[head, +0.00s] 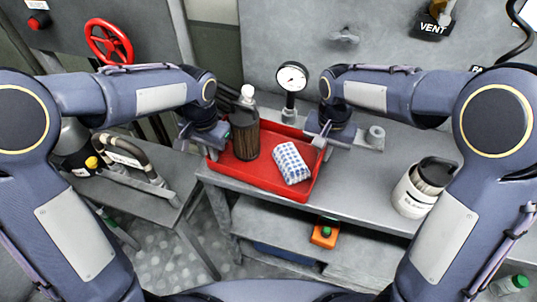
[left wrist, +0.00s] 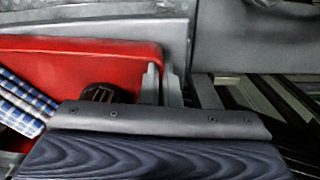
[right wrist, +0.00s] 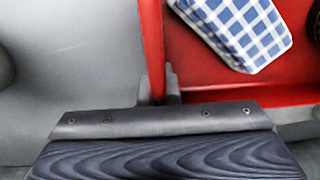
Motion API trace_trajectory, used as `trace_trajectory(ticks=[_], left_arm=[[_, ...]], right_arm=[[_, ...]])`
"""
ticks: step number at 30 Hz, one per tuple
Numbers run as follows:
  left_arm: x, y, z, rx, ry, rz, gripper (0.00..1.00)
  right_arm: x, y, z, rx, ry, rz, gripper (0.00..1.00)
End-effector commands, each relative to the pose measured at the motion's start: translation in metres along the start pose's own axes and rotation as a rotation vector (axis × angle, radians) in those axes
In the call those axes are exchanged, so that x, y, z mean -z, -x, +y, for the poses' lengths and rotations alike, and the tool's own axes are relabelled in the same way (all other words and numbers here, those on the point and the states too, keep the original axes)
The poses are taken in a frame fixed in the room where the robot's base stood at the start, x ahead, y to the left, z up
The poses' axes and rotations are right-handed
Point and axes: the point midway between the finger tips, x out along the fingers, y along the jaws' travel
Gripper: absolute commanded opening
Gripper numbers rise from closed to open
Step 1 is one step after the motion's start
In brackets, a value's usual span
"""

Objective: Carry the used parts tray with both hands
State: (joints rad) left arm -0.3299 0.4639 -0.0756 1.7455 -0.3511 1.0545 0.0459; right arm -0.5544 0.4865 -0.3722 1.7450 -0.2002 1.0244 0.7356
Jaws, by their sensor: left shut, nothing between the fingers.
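The red parts tray (head: 250,176) sits on the grey bench, with a dark bottle (head: 244,128) and a blue-and-white checked cloth (head: 291,163) in it. My left gripper (head: 216,146) is at the tray's left end. In the left wrist view its fingers (left wrist: 162,86) are shut and empty, close beside the tray's end wall (left wrist: 120,55). My right gripper (head: 322,138) is at the tray's right end. In the right wrist view its fingers (right wrist: 159,90) are shut on the tray's red wall (right wrist: 151,40), one on each side. The cloth (right wrist: 238,30) lies inside the wall.
A gauge (head: 291,78) stands behind the tray. A white jar (head: 418,190) stands on the bench at right. A lower side table (head: 120,195) with a hose assembly (head: 125,155) is at left, with a gap between it and the bench. An orange item (head: 325,235) lies on the shelf below.

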Motion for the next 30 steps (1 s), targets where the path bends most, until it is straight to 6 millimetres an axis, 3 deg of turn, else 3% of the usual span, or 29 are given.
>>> trace_trajectory(ticks=[14, 30], left_arm=[[0.000, 0.003, 0.000, 0.000, 0.000, 0.002, 0.00], [0.000, 0.051, 0.000, 0.000, 0.000, 0.001, 0.00]], right_arm=[[0.000, 0.003, 0.000, 0.001, 0.000, 0.001, 0.00], [0.000, 0.051, 0.000, 0.000, 0.000, 0.001, 0.00]])
